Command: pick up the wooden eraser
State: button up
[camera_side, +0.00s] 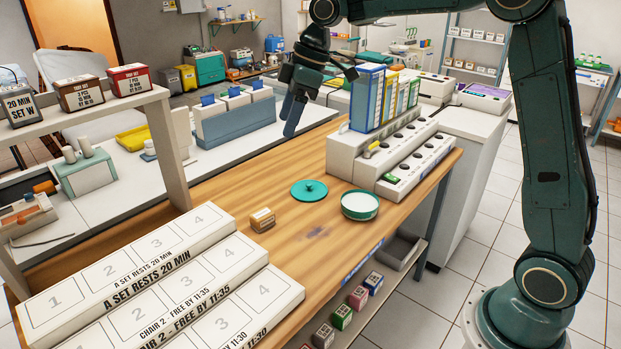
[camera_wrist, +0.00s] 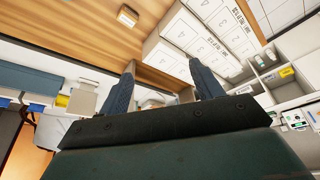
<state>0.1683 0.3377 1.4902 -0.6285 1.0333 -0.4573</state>
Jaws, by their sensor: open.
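The wooden eraser (camera_side: 262,219) is a small tan block with a pale band. It lies on the wooden table (camera_side: 300,231), just right of the white numbered trays. In the wrist view the eraser (camera_wrist: 128,16) shows near the top edge, beyond my fingertips and left of the trays. My gripper (camera_side: 290,128) is up over the back edge of the table, well above the eraser and apart from it. In the wrist view my gripper's two fingers (camera_wrist: 160,82) are spread, with nothing held between them.
White numbered trays (camera_side: 150,285) fill the table's left end. A teal lid (camera_side: 309,190) and a round teal-rimmed dish (camera_side: 360,205) lie right of the eraser. A white stepped rack (camera_side: 400,150) with upright binders stands at the right end. Wood around the eraser is bare.

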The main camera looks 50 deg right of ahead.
jog(key=w+d+f+n+g, duration=0.1)
jog(key=w+d+f+n, duration=0.25)
jog(key=w+f, duration=0.5)
jog(key=n+g+y, duration=0.1)
jog(key=n, duration=0.3)
send_near(263, 213)
jog(key=v, duration=0.3)
jog(key=shift+w+r+m, duration=0.1)
jog(key=shift+m, duration=0.15)
jog(key=shift+x, duration=4.25)
jog(key=shift+a, duration=0.15)
jog(key=shift+x, duration=2.6)
jog(key=shift+c, duration=0.4)
